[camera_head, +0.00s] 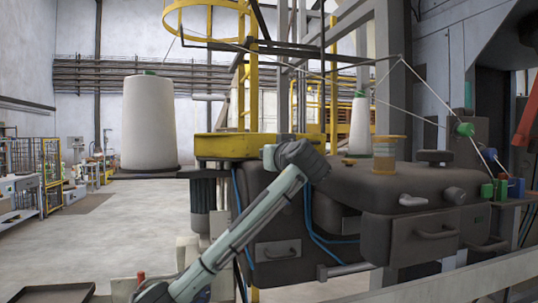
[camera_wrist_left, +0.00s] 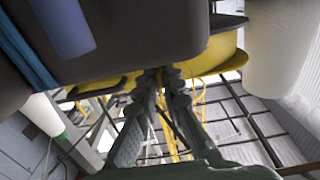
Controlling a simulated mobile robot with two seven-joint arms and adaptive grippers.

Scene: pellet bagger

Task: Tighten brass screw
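A small brass-coloured knob (camera_head: 348,161) sits on top of the dark machine (camera_head: 400,190) in the head view. I cannot tell whether it is the brass screw. My left arm rises from the bottom left, and its wrist is against the machine's left part in the picture; its fingers are hidden there. In the left wrist view my left gripper (camera_wrist_left: 161,74) has its two fingers converging, with tips close together beside the machine's underside in the picture. A narrow yellowish patch shows between the tips; I cannot tell if it is gripped. My right gripper is not in view.
A brass-coloured spool (camera_head: 385,154) stands on the machine. A large white thread cone (camera_head: 148,122) stands at left, a smaller one (camera_head: 359,125) behind. Open floor (camera_head: 110,240) lies at left.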

